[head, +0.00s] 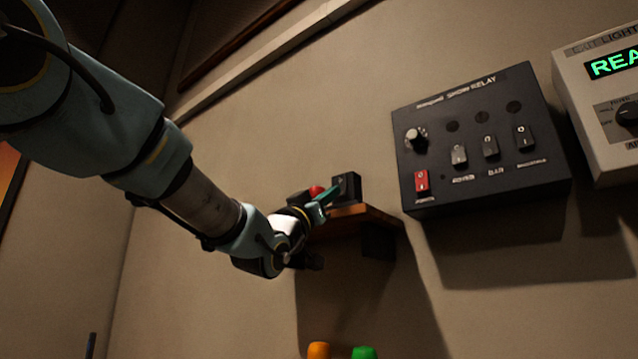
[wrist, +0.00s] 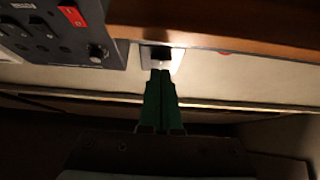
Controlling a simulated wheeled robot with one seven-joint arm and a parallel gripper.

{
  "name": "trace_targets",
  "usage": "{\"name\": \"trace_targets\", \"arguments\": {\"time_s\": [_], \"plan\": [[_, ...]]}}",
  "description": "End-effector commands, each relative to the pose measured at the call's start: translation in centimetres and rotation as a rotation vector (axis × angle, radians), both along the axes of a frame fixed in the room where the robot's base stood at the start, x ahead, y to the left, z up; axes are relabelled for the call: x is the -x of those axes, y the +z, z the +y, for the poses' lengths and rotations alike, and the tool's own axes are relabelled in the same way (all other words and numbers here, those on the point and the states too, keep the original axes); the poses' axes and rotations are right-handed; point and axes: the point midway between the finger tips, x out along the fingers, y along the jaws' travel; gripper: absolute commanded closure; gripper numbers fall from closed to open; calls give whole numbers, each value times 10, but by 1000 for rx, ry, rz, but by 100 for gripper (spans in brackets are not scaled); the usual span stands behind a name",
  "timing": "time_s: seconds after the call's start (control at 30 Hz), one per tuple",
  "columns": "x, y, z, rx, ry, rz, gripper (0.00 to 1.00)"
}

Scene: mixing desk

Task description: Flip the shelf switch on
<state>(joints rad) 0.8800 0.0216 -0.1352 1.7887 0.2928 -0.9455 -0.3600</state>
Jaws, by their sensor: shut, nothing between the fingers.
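The shelf switch appears in the head view as a small black box (head: 347,187) standing on the wooden shelf (head: 378,214). In the wrist view a pale plate with a dark rocker (wrist: 161,54) lies just beyond the fingertips, beside the shelf edge (wrist: 220,45). My gripper (head: 332,194) has green fingers, pressed together and empty. It points at the box from the left; in the wrist view the fingertips (wrist: 160,73) overlap the plate's lower edge. I cannot tell whether they touch it. The rocker's position is too dark to read.
A black relay panel (head: 480,142) with a red switch, dark switches and a knob hangs on the wall at right. A grey unit with a green display (head: 612,66) is beyond it. A red object (head: 316,190) sits behind my gripper. Orange and green tops (head: 318,350) show below.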

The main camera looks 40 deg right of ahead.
Motion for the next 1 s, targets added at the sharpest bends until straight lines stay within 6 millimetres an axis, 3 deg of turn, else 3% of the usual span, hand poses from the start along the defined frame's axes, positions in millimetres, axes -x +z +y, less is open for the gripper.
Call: {"name": "trace_targets", "arguments": {"time_s": [0.63,1.0], "plan": [[-3,-10,-13,2,0,-1,100],[-3,-6,-13,3,0,-1,100]]}}
